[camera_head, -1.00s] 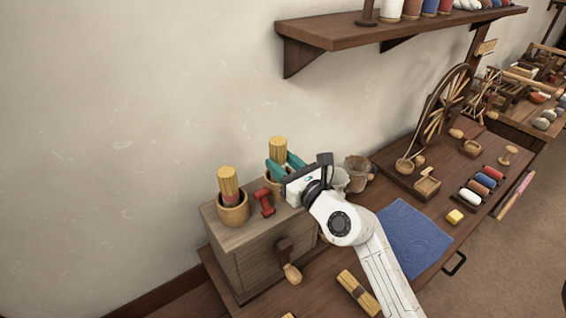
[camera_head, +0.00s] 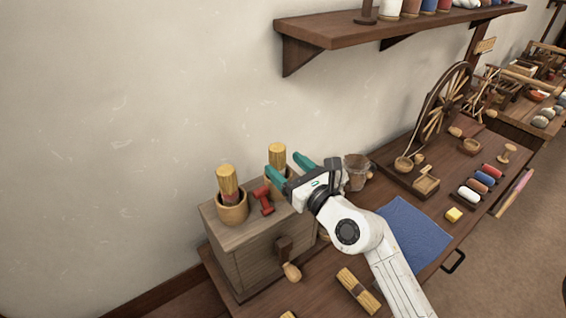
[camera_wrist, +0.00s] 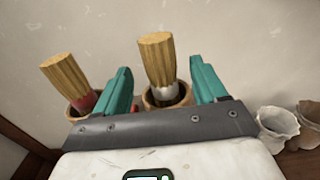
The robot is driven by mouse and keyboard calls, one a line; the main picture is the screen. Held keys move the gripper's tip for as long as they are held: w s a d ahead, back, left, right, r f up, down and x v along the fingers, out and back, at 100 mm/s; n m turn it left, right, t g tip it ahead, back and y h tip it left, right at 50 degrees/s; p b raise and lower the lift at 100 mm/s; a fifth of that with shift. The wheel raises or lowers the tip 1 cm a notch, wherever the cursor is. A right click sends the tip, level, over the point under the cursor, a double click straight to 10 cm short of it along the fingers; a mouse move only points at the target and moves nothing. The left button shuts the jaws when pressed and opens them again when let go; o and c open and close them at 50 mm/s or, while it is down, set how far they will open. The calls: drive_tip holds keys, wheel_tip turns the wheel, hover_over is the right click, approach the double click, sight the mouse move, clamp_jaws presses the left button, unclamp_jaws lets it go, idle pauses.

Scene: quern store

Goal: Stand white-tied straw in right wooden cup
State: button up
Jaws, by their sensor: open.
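The white-tied straw bundle (camera_wrist: 160,65) stands in the right wooden cup (camera_wrist: 151,100), leaning slightly, with its white band low near the cup rim. Its top also shows in the head view (camera_head: 277,156), where my gripper hides much of the cup. My gripper (camera_head: 288,167) is open, with a teal finger on each side of the straw. In the wrist view, clear gaps show between the straw and both fingers (camera_wrist: 160,68). A red-tied straw bundle (camera_head: 227,180) stands in the left wooden cup (camera_head: 233,211).
Both cups stand on a wooden box (camera_head: 252,249) with a crank handle. A red spool-like piece (camera_head: 263,200) lies between them. Pale sacks (camera_wrist: 278,122) stand to the right. A dark-tied straw bundle (camera_head: 358,290) and blue cloth (camera_head: 414,235) lie on the table. A shelf (camera_head: 390,30) hangs above.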

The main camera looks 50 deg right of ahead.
drive_tip(key=v, duration=0.8)
drive_tip(key=shift+s+b, duration=0.3)
drive_tip(key=shift+b, duration=0.1)
drive_tip(key=shift+a, duration=0.1)
idle(0.4)
